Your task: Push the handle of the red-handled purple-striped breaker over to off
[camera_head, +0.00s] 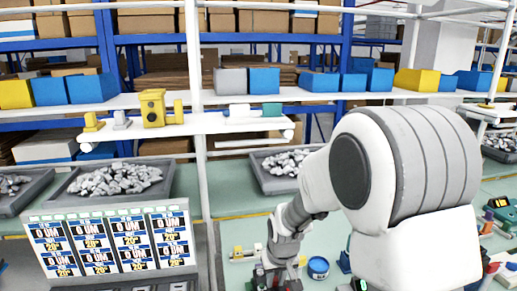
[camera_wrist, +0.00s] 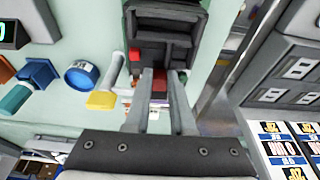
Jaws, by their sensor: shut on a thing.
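My gripper (camera_wrist: 160,80) is shut on this red handle, one finger on each side.
A blue round tin (camera_wrist: 82,76), a white and yellow piece (camera_wrist: 102,100) and a blue and teal piece (camera_wrist: 38,72) lie left of the device in the wrist view. A panel with number labels (camera_head: 110,245) stands at left in the head view. Grey bins hold rubble.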

